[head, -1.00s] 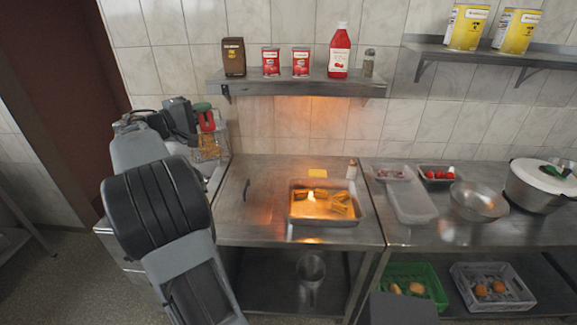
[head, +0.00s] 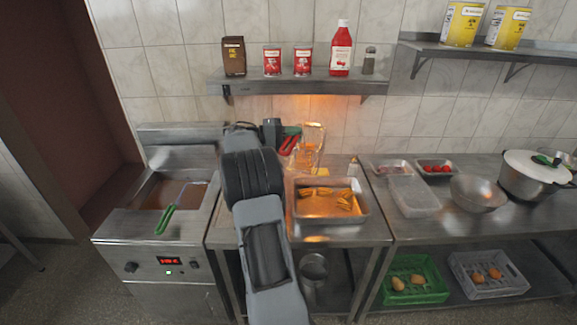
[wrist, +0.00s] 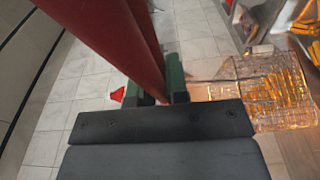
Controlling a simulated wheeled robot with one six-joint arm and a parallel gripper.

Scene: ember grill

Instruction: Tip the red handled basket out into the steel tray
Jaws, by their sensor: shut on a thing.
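My gripper (head: 289,133) is shut on the red handle (head: 287,147) of the wire basket (head: 311,142). In the wrist view the handle (wrist: 112,35) runs between the gripper's green finger pads (wrist: 160,84). The basket (wrist: 228,90) extends to the right there, with orange-yellow pieces visible through its mesh. In the head view the basket is held over the back edge of the steel tray (head: 362,207); its exact tilt is hard to tell. The tray holds several yellow-brown wedges (head: 344,200) under a warm glow.
A fryer (head: 140,245) with a green-handled basket (head: 167,219) stands left. A small shaker (head: 352,167) is behind the tray. A shelf (head: 300,86) with bottles and cans hangs above. Clear trays, a bowl (head: 478,194) and a pot (head: 530,183) occupy the right counter.

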